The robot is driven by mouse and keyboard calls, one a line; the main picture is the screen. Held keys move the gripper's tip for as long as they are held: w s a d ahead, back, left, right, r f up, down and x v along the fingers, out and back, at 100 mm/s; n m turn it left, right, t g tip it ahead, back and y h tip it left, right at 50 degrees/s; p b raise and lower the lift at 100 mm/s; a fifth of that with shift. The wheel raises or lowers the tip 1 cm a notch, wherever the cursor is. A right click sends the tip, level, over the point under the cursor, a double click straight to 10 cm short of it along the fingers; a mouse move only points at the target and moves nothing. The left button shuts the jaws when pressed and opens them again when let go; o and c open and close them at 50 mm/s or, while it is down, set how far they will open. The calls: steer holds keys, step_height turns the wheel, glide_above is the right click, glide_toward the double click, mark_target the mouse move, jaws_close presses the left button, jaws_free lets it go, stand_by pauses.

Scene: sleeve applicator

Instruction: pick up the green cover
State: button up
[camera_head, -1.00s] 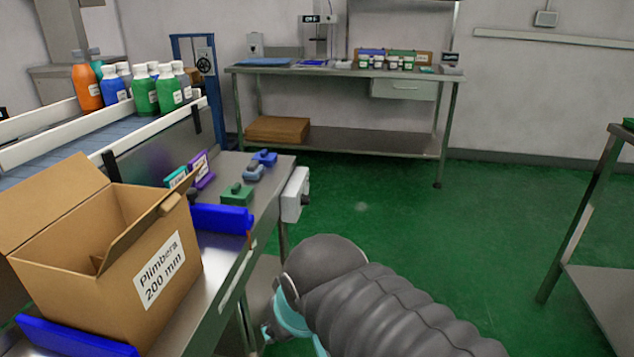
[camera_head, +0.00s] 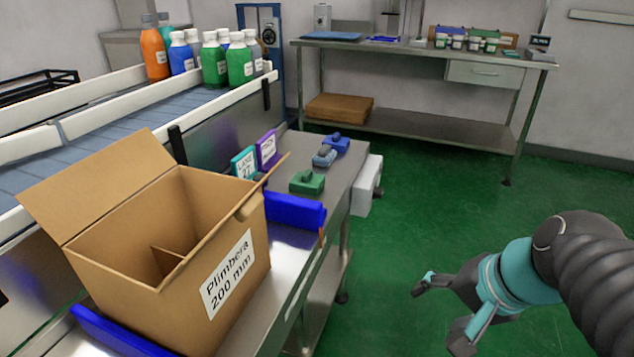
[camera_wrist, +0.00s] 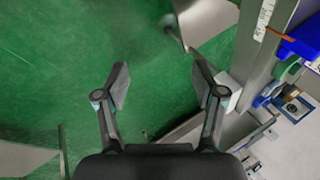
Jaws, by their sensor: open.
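The green cover (camera_head: 307,182) is a small green block with a dark knob on top. It sits on the steel side table (camera_head: 340,172), right of the open carton, and shows partly at the right of the wrist view (camera_wrist: 289,70). My gripper (camera_head: 441,311) is open and empty, out over the green floor to the right of the table and apart from the cover. Its two spread fingers (camera_wrist: 160,85) show in the wrist view with only floor between them.
An open cardboard carton (camera_head: 237,275) and a blue block (camera_head: 295,211) stand nearer. Grey (camera_head: 325,156) and blue (camera_head: 337,143) covers lie beyond the green one. Purple (camera_head: 267,150) and teal (camera_head: 244,162) signs stand left of it. A white box (camera_head: 366,186) is on the table's side.

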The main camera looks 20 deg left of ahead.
steer(key=w+a+r+m+g+y+b, duration=0.1)
steer(key=w+a+r+m+y+b, duration=0.1)
steer(key=w+a+m+y, duration=0.7)
steer(key=m+t+y, duration=0.2)
steer(key=m, duration=0.5)
glide_toward(310, 173)
steer(key=x, duration=0.5)
steer(key=shift+s+a+f+b, duration=0.15)
steer(key=shift+a+f+b, duration=0.05)
steer(key=shift+f+b, duration=0.1)
steer(key=shift+r+x, duration=0.1)
steer(key=shift+x, duration=1.25)
steer(key=shift+r+x, duration=0.15)
steer(key=shift+x, duration=1.2)
steer(key=c, duration=1.3)
